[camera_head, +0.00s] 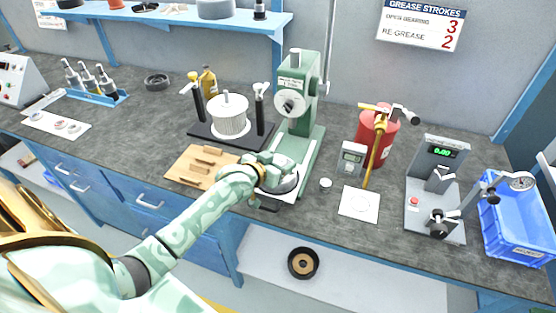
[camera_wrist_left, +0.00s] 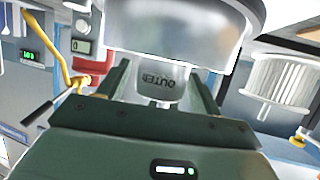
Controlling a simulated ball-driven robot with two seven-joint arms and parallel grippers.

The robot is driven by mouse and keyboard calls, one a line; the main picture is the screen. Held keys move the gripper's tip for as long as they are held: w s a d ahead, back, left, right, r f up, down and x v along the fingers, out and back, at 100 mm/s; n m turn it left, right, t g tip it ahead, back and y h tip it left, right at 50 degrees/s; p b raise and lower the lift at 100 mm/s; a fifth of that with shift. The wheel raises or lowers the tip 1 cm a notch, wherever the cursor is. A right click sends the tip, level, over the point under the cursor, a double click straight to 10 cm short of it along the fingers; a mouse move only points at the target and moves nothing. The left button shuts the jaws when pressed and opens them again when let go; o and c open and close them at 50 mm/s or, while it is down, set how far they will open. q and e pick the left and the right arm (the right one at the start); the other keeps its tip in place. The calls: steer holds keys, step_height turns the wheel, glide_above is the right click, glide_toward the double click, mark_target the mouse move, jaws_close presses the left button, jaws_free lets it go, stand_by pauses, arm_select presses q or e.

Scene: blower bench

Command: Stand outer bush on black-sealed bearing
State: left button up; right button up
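The outer bush is a wide metal cup (camera_wrist_left: 175,30) with a narrower stem marked OUTER (camera_wrist_left: 165,85), seen in the left wrist view. In the head view its grey rim (camera_head: 287,183) shows beside my left gripper (camera_head: 270,176), over the base of the green press. My left gripper (camera_wrist_left: 165,95) has a finger on each side of the stem and appears shut on it; the cup hides the fingertips. I cannot make out the black-sealed bearing, or whether the bush touches anything below. My right gripper is out of view.
The green press (camera_head: 295,105) stands behind the gripper. A wooden board (camera_head: 188,178) and a stand with a white rotor (camera_head: 230,120) are left. A small metal part (camera_head: 325,184), white sheet (camera_head: 358,204), red grease pump (camera_head: 375,138) and blue crate (camera_head: 520,225) are right.

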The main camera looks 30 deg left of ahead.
arm_select(q)
steer(key=shift+r, duration=0.25)
steer(key=p+v, duration=0.4)
steer(key=v, duration=0.8)
steer(key=shift+r, duration=0.3)
